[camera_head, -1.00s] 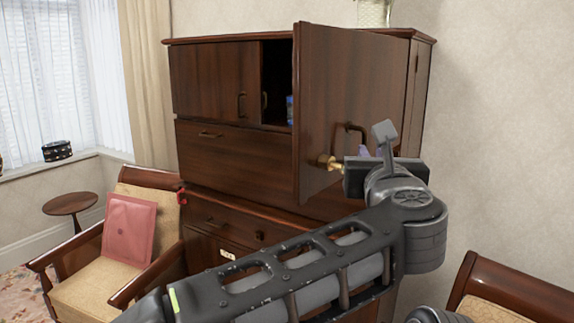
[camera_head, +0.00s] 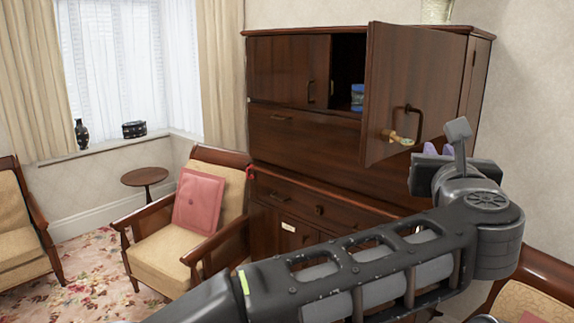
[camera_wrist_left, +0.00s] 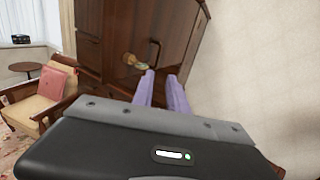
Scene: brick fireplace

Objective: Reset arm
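My left gripper (camera_head: 432,147) is in front of the open cabinet door (camera_head: 412,80), near its lower edge, with its arm reaching in from the bottom left. In the left wrist view its two purple fingers (camera_wrist_left: 161,76) are apart with nothing between them. They point toward the door's dark handle (camera_wrist_left: 154,52) and a brass knob (camera_wrist_left: 130,59), and appear clear of both. My right gripper is not in view.
The brown wooden cabinet (camera_head: 300,135) has one upper door swung open, with a blue item (camera_head: 357,97) inside. An armchair (camera_head: 165,250) with a pink cushion (camera_head: 199,201) stands left of it. Another chair (camera_head: 545,278) is at the lower right. Flowered carpet (camera_head: 75,280) lies open at left.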

